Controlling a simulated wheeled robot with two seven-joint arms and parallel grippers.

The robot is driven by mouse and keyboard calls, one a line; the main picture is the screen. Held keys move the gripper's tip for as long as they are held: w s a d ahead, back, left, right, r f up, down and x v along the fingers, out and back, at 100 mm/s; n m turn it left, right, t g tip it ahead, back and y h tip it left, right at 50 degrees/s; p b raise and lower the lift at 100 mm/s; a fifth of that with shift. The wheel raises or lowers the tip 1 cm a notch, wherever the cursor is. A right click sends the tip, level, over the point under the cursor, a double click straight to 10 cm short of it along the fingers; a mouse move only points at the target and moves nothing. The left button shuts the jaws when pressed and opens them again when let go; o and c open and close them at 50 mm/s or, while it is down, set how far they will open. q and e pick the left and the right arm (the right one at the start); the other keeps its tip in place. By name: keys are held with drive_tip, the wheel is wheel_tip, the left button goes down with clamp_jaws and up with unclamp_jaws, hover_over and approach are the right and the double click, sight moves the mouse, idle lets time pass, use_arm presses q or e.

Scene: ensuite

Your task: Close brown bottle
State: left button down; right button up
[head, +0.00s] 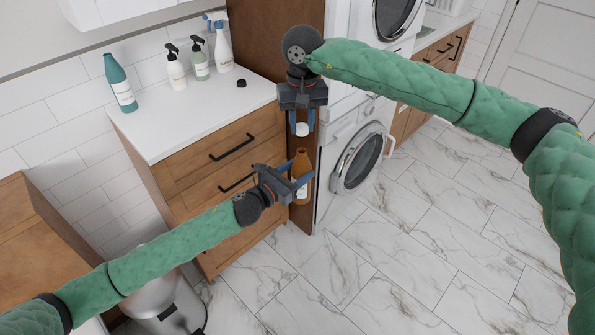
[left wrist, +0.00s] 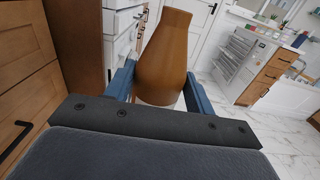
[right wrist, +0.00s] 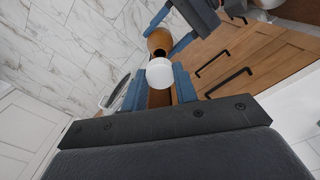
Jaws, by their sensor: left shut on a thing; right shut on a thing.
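The brown bottle (head: 299,165) stands upright in the air in front of the cabinet, held by my left gripper (head: 290,185). It fills the middle of the left wrist view (left wrist: 166,58), between the blue fingers. My right gripper (head: 302,122) is above it, pointing down, shut on a white cap (head: 301,130). The cap also shows in the right wrist view (right wrist: 159,73), with the bottle (right wrist: 159,40) beyond it. In the head view the cap is a little above the bottle's mouth, with a visible gap between them.
A white counter (head: 190,120) on wooden drawers holds a teal bottle (head: 120,82), pump bottles (head: 175,68), a spray bottle (head: 222,48) and a small black lid (head: 241,84). Stacked white machines (head: 357,160) stand just right of the grippers. The marble floor (head: 420,220) is clear.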

sight(302, 151)
drive_tip(key=shift+w+a+f, duration=0.3)
drive_tip(key=shift+w+f, duration=0.1)
drive_tip(key=shift+f, duration=0.15)
drive_tip(key=shift+w+d+f, duration=0.1)
drive_tip(key=shift+w+d, duration=0.05)
drive_tip(key=shift+d, duration=0.1)
drive_tip(key=shift+d+n, duration=0.1)
drive_tip(key=shift+n, duration=0.2)
drive_tip(key=shift+f, duration=1.95)
drive_tip(key=shift+s, duration=0.2)
drive_tip(key=shift+f, duration=0.85)
drive_tip(key=shift+f, duration=0.6)
